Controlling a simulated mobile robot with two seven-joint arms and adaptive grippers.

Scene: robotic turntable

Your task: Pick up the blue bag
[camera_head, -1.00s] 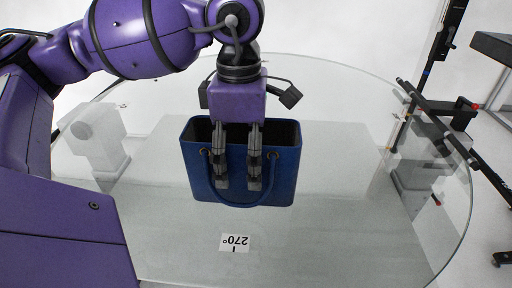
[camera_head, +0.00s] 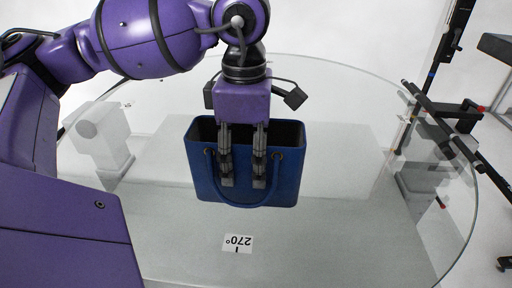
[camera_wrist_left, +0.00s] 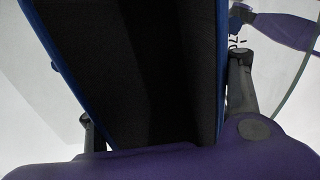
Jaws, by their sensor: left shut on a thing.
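The blue bag (camera_head: 286,186) is upright in the middle of the head view, with a dark open top and a blue loop handle on its near side. My left gripper (camera_head: 243,184) comes down over the bag, its two fingers in front of the near side by the handle. It is shut on the bag. In the left wrist view the bag (camera_wrist_left: 57,58) fills the middle, its dark inside showing, with a finger of my left gripper (camera_wrist_left: 165,105) on either side. Whether the bag's base touches the glass is unclear. My right gripper is not in view.
A black stand with bars (camera_head: 440,115) is at the right edge. The glass around the bag is clear.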

